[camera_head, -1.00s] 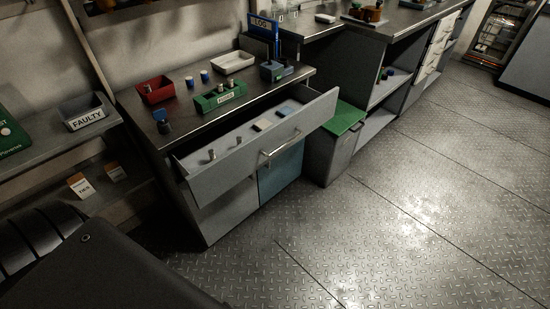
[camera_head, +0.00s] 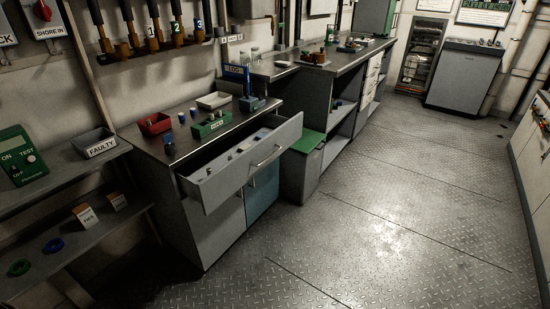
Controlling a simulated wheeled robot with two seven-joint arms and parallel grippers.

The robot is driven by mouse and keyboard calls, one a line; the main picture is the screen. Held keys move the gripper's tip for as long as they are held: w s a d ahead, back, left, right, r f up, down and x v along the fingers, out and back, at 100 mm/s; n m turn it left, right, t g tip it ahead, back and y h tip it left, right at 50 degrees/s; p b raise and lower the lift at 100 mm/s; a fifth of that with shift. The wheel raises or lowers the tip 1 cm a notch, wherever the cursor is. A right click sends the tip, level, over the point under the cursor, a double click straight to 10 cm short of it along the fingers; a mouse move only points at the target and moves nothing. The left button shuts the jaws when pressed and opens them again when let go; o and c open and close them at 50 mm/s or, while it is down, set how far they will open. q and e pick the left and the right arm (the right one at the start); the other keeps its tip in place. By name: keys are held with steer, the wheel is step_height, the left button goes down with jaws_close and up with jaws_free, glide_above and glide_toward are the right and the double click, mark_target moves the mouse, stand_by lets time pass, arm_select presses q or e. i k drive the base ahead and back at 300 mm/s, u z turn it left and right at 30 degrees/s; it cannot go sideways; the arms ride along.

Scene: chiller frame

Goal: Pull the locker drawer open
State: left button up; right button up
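The locker drawer (camera_head: 228,185) sticks out from the workbench cabinet, open, with its bar handle (camera_head: 266,156) on the front face. Several small items lie inside it, among them a blue one and small metal cylinders. The bench top (camera_head: 162,157) above it carries a red bin, a green block, a white tray and a blue stand. Neither of my grippers shows in the head view, and nothing is seen touching the handle.
A grey bin with a green lid (camera_head: 308,141) stands right of the cabinet. A shelf with a box marked FAULTY (camera_head: 101,147) is at the left. The metal floor (camera_head: 400,190) is clear; a counter (camera_head: 530,150) borders it at the right.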

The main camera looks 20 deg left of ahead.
mark_target(226, 178)
steer(key=z, duration=0.75)
steer(key=i, duration=1.05)
steer(key=u, duration=0.25)
